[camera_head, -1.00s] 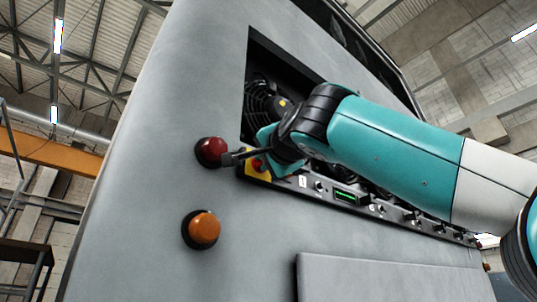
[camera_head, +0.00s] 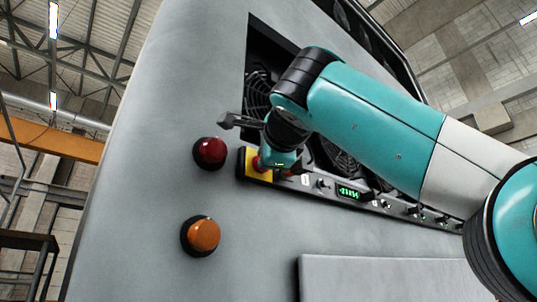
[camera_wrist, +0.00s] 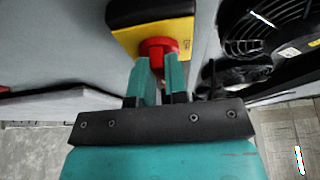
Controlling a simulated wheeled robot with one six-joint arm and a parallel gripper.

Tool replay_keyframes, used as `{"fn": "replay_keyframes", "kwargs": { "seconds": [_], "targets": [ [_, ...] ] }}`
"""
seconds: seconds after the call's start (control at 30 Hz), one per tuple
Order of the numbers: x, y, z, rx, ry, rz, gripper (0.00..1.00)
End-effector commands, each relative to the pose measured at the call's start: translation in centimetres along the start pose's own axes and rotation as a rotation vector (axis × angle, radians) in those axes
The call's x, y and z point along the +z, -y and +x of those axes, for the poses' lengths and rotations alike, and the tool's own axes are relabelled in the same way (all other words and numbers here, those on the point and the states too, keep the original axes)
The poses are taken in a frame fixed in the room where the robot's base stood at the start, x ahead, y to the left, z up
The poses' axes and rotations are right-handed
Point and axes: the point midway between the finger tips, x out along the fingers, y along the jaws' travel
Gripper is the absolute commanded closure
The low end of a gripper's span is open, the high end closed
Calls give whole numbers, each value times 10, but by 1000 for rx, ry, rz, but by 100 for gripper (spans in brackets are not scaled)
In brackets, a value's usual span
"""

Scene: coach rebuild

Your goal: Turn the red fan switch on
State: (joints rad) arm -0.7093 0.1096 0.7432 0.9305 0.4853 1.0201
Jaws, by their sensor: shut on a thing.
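The red fan switch (camera_wrist: 158,46) is a round red knob on a yellow plate (camera_wrist: 172,32) with a black edge. In the wrist view my gripper (camera_wrist: 157,72) faces it, its two teal fingers closed on the knob's raised grip. The fingers hide part of that grip, so its exact angle is hard to read. In the head view the yellow plate (camera_head: 249,167) is at the left end of the control strip. There my gripper (camera_head: 266,165) covers most of the knob.
A red dome lamp (camera_head: 210,152) sits left of the plate, and an orange dome lamp (camera_head: 202,234) sits below. The strip holds a green-lit display (camera_head: 348,192) and small knobs. Fans (camera_head: 257,92) sit in the dark recess above. A raised panel (camera_head: 390,280) is below.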

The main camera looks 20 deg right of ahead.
Motion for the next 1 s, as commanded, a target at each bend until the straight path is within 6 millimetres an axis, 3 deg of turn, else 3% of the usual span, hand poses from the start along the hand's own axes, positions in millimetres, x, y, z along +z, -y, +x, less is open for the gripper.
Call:
{"fn": "replay_keyframes", "kwargs": {
  "seconds": [0.43, 0.47, 0.57, 1.0],
  "targets": [
    [0, 3, 0, -5, 1, 11, 100],
    [0, 3, 0, -5, 1, 11, 84],
    [0, 3, 0, -4, 1, 10, 61],
    [-1, 1, -6, 0, 0, 11, 61]
  ]
}}
